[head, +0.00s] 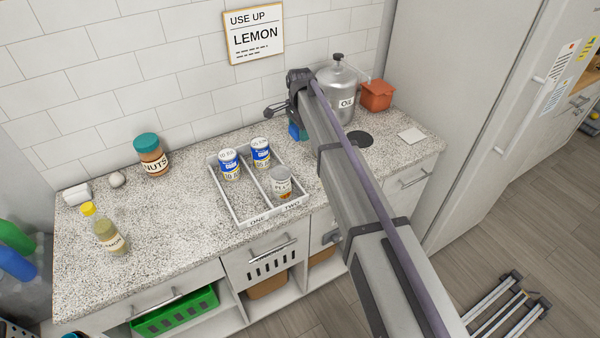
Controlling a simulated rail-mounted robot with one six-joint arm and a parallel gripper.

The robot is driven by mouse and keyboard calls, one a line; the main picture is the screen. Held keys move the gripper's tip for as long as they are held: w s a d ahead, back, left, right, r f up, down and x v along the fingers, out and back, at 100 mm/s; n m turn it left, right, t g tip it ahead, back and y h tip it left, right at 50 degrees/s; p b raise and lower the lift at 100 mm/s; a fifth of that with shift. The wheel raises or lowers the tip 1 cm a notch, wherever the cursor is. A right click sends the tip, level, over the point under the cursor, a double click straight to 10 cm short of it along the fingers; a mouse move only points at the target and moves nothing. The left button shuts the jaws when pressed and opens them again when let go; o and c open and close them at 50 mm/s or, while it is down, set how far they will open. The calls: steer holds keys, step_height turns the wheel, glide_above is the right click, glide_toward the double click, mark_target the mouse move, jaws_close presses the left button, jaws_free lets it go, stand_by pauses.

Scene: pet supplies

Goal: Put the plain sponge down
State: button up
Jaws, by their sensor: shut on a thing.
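My gripper (297,118) is over the back of the speckled counter (170,235), right of the tray and left of the oil can. It is shut on a small blue block, which I take to be the plain sponge (296,132). My own arm hides much of the sponge and the fingertips. I cannot tell whether the sponge touches the counter.
A white two-part tray (241,215) with several cans stands left of my arm. A nuts jar (151,156) and lemon bottle (109,237) stand further left. An oil can (337,95), red-orange container (377,95), dark disc (360,138) and white square (411,135) are right.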

mark_target(300, 164)
step_height(300, 164, down, 13)
steer(key=b, duration=1.1)
steer(key=shift+f, duration=0.1)
steer(key=shift+r, duration=0.25)
steer(key=shift+f, duration=0.2)
steer(key=o, duration=0.8)
steer(key=shift+o, duration=0.2)
steer(key=shift+r, duration=0.15)
step_height(300, 164, up, 12)
steer(key=p, duration=1.2)
steer(key=shift+r, duration=0.2)
steer(key=shift+f, duration=0.15)
